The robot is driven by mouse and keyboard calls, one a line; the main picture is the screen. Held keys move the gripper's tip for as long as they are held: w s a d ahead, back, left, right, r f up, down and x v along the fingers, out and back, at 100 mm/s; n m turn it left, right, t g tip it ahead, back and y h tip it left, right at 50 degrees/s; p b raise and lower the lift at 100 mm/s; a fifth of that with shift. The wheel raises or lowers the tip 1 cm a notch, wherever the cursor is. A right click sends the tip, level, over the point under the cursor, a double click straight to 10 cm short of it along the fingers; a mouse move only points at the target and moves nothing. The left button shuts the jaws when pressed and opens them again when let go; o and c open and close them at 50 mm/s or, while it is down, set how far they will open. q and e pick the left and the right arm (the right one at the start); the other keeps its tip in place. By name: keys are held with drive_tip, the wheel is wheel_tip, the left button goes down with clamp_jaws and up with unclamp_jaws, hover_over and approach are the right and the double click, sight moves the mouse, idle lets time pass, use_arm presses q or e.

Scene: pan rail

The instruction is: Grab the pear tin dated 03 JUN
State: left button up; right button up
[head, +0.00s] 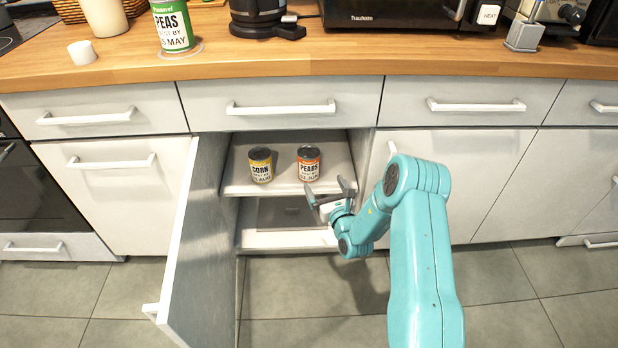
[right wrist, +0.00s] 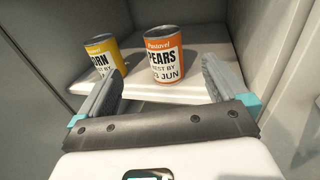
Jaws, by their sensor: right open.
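The pear tin (head: 308,163) stands upright on the upper shelf of the open cabinet, with an orange and white label. In the right wrist view the tin (right wrist: 165,56) reads "PEARS" and a date ending "3 JUN"; its first digit is unclear. My right gripper (head: 331,190) is open and empty, just in front of and slightly below the tin. In the right wrist view the gripper (right wrist: 160,90) has its fingers spread to either side of the tin, which is beyond them. My left gripper is not in view.
A yellow corn tin (head: 260,165) stands left of the pear tin on the same shelf (head: 283,188). The cabinet door (head: 190,240) is swung open to the left. A peas tin (head: 173,27), a microwave (head: 390,12) and a black kettle base (head: 266,28) are on the counter.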

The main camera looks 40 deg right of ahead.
drive_tip(key=b, duration=0.3)
approach(306, 146)
drive_tip(key=shift+w+d+f, duration=0.3)
drive_tip(key=shift+d+f, duration=0.1)
drive_tip(key=shift+f, duration=0.2)
drive_tip(key=shift+w+d+r, duration=0.1)
drive_tip(key=shift+w, duration=0.2)
drive_tip(key=b+x, duration=0.4)
drive_tip(key=x, duration=0.1)
drive_tip(key=shift+w+a+f, duration=0.15)
drive_tip(key=shift+a+f, duration=0.05)
drive_tip(key=shift+f, duration=0.1)
drive_tip(key=shift+w+d+r+b, duration=0.1)
drive_tip(key=shift+w+r+b, duration=0.1)
drive_tip(key=shift+b, duration=0.1)
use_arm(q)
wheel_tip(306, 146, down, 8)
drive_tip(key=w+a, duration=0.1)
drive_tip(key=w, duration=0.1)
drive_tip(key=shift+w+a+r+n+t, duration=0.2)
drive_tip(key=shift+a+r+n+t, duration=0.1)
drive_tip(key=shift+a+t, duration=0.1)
use_arm(e)
drive_tip(key=shift+w+r, duration=0.1)
drive_tip(key=shift+r, duration=0.05)
drive_tip(key=c, duration=1.3)
drive_tip(key=shift+d+r, duration=0.1)
drive_tip(key=shift+r, duration=0.05)
